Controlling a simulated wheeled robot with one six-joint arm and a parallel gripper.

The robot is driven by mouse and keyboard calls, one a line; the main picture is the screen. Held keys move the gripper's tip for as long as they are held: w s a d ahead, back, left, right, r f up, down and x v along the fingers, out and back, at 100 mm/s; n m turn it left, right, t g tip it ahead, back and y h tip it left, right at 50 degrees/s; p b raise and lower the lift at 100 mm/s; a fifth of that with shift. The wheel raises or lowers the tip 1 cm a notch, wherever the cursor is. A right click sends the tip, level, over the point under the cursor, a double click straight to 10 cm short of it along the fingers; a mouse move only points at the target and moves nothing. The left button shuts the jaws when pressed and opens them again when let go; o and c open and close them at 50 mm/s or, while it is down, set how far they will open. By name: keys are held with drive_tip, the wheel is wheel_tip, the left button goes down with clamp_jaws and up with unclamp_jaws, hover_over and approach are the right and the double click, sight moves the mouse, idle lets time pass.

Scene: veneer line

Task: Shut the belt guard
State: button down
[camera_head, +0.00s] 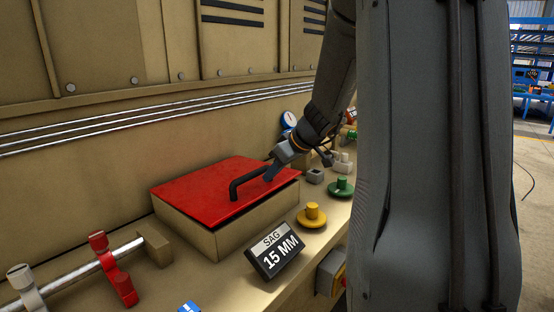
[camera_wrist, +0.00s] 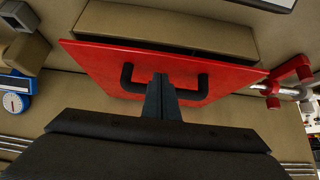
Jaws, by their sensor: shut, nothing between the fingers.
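The belt guard is a red lid (camera_head: 205,186) with a black bar handle (camera_head: 240,184), over a tan box (camera_head: 240,226) on the bench. The lid lies nearly flat over the box.
A red lever (camera_head: 112,268) on a metal rod stands left of the box. A "SAG 15 MM" sign (camera_head: 274,250), a yellow knob (camera_head: 312,215) and a green knob (camera_head: 341,187) sit in front and right. A tan panel wall (camera_head: 110,120) rises behind.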

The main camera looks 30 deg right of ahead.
sight(274, 189)
drive_tip(key=shift+s+d+f, duration=0.1)
drive_tip(key=shift+s+f, duration=0.05)
drive_tip(key=shift+f, duration=1)
drive_tip(key=shift+f, duration=0.1)
drive_tip(key=f+b, duration=0.2)
drive_tip(key=b, duration=0.1)
drive_tip(key=f+b, duration=0.1)
drive_tip(key=b, duration=0.1)
drive_tip(key=shift+s+d+f, duration=0.1)
drive_tip(key=shift+s+f, duration=0.15)
drive_tip(key=shift+f, duration=0.05)
drive_tip(key=shift+r, duration=0.15)
drive_tip(key=shift+r, duration=0.3)
drive_tip(key=v, duration=1.2)
drive_tip(key=shift+w+r+b, duration=0.3)
drive_tip(key=shift+r, duration=0.25)
